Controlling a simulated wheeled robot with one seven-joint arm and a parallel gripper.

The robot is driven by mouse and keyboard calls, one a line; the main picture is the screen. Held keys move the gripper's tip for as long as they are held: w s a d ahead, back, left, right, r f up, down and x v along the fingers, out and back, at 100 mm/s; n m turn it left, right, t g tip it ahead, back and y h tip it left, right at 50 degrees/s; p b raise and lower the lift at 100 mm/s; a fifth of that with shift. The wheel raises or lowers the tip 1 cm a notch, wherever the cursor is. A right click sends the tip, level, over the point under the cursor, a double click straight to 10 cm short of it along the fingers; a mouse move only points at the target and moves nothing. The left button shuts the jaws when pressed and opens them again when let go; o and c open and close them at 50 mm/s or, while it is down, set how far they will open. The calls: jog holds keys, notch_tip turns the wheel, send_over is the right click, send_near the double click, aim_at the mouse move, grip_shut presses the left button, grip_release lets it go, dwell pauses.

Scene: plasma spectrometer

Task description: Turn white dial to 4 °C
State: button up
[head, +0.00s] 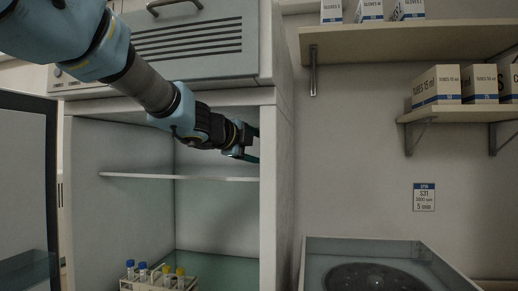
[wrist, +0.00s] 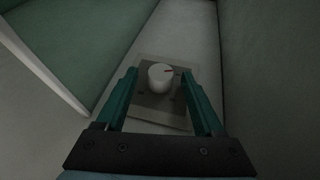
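Markings on the plate are too small to read. My gripper (wrist: 159,72) is open, with one green finger on each side of the dial and a visible gap to it. In the head view my gripper (head: 250,145) reaches into the upper right of the open cabinet (head: 268,190). The dial is hidden there.
A white shelf (head: 180,177) crosses the cabinet below my gripper. A rack (head: 150,286) of tubes with blue and yellow caps stands on the cabinet floor. The open door (head: 28,180) is at the left. A centrifuge (head: 375,277) stands at the right, below wall shelves with boxes.

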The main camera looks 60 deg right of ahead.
jog(key=s+b+v, duration=0.1)
jog(key=b+v, duration=0.1)
jog(key=v, duration=0.8)
jog(key=shift+w+a, duration=0.35)
jog(key=shift+w, duration=0.15)
jog(key=shift+r, duration=0.15)
notch_tip(320, 180, down, 5)
jog(key=m+h+b, duration=0.1)
jog(key=h+b, duration=0.1)
jog(key=b, duration=0.8)
jog(key=d, duration=0.3)
jog(key=d+r+h+b, duration=0.1)
jog(key=d, duration=0.3)
jog(key=s+d+r+h, duration=0.1)
jog(key=d, duration=0.2)
jog(key=shift+d+m, duration=0.3)
jog(key=shift+m, duration=0.1)
grip_shut()
